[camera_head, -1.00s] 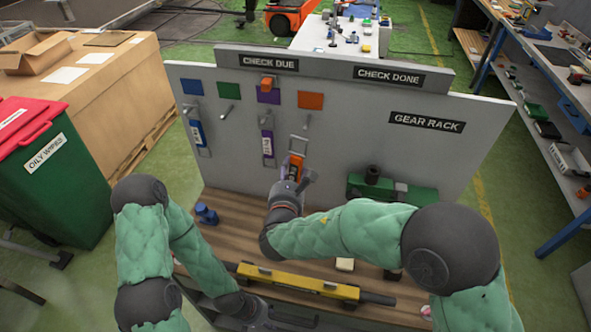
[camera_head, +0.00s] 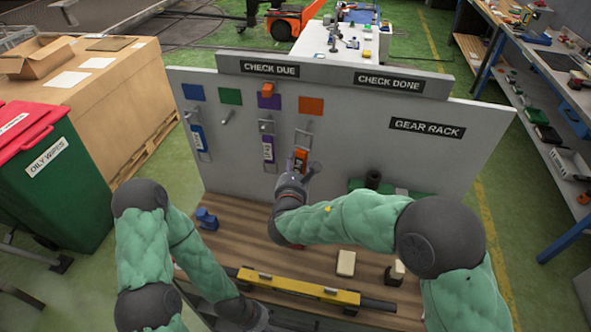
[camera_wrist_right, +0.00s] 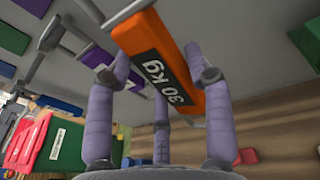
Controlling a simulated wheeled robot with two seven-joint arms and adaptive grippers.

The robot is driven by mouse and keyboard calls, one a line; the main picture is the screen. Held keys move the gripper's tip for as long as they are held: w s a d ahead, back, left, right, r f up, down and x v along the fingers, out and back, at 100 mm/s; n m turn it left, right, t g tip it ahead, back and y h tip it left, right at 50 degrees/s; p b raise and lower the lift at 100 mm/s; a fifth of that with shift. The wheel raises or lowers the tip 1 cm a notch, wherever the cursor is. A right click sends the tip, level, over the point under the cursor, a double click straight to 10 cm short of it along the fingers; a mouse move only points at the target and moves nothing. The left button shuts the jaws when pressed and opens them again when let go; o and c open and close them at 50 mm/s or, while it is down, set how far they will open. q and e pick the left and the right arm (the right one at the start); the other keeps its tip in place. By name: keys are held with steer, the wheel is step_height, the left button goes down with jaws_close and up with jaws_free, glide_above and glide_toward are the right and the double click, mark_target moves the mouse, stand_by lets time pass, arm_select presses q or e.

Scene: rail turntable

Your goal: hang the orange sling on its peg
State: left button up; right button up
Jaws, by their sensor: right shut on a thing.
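The orange sling (camera_head: 300,160), with a dark label and a grey metal loop at its top, is held upright in front of the board. Its label reads 30 kg in the right wrist view (camera_wrist_right: 165,72). My right gripper (camera_head: 309,172) is shut on it, fingers around its lower part. The loop is just below the peg (camera_head: 309,122) under the orange square (camera_head: 311,105); whether it touches the peg I cannot tell. My left gripper (camera_head: 245,314) is low at the table's front, its fingers hidden.
A blue sling (camera_head: 198,138) and a purple sling (camera_head: 268,150) hang to the left on the grey board (camera_head: 350,140). A bare peg (camera_head: 228,117) is under the green square. A yellow bar (camera_head: 298,285), a beige block (camera_head: 346,263) and a blue piece (camera_head: 206,218) are on the wooden table.

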steer(key=shift+w+d+f, duration=0.1)
steer(key=shift+w+d, duration=0.1)
steer(key=shift+w, duration=0.65)
steer(key=shift+w+d, duration=0.2)
steer(key=shift+w, duration=0.65)
steer(key=shift+w+d+f+b, duration=0.1)
steer(key=shift+w+f+b, duration=0.4)
steer(key=shift+w+b, duration=0.2)
steer(key=shift+f+b, duration=0.1)
steer(key=shift+b, duration=0.2)
steer(key=o, duration=1.2)
steer(key=shift+o, duration=0.2)
steer(key=s+a+r, duration=0.1)
steer(key=s+r, duration=0.1)
steer(key=s, duration=0.9)
steer(key=shift+s, duration=0.4)
